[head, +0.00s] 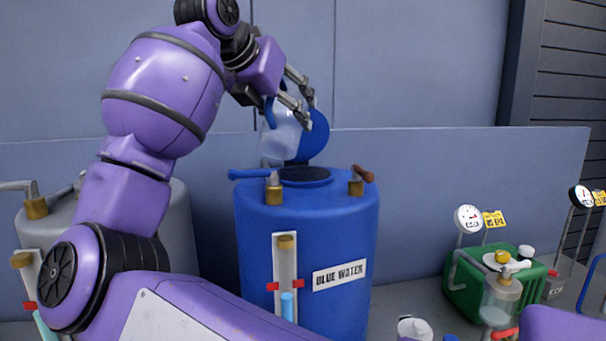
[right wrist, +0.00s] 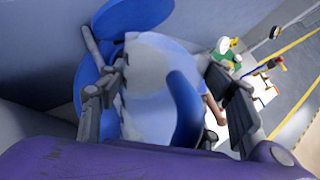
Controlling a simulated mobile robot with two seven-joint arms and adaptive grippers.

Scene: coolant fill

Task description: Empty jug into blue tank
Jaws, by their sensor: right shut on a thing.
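The blue tank (head: 305,235), labelled BLUE WATER, stands upright in the middle of the head view. Its round top opening (head: 304,176) is dark, and its blue lid (head: 316,140) is raised behind it. My right gripper (head: 296,105) is above the tank, shut on the jug's blue handle. The translucent jug (head: 280,140) hangs tilted just above the opening, apart from the tank top. In the right wrist view the jug (right wrist: 148,90) and its blue handle (right wrist: 185,108) lie between the fingers. No stream shows, and I cannot tell how much liquid is in the jug. My left gripper is not in view.
A grey tank (head: 180,230) stands to the left, partly behind my arm. A green container (head: 465,290) with gauges (head: 467,219) stands on the right. A white cap (head: 414,328) is low in front. A blue-grey wall (head: 420,170) closes off the back.

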